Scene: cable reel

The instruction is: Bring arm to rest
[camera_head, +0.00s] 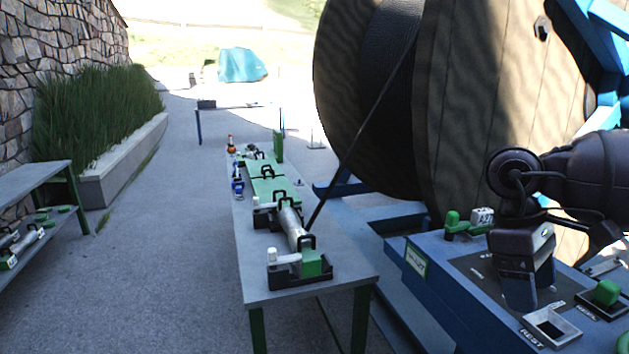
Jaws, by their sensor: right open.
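My right gripper (521,303) points down over the dark panel on top of a blue console (436,276) at the lower right. It is open, and I see nothing held in it. Its dark arm comes in from the right edge. A square light-rimmed socket (551,328) sits just below and right of the gripper, beside the printed word "REST". A green block (606,292) stands to the right of the gripper. A green handle (454,222) and a grey tag block (482,217) stand behind it. My left gripper is out of view.
A large wooden cable reel (500,110) rises behind the console. A cable runs from it to a long grey bench (262,283) with clamps and green-grey fixtures. Another bench (35,183) stands at the left, near a planter. The paved floor between the benches is clear.

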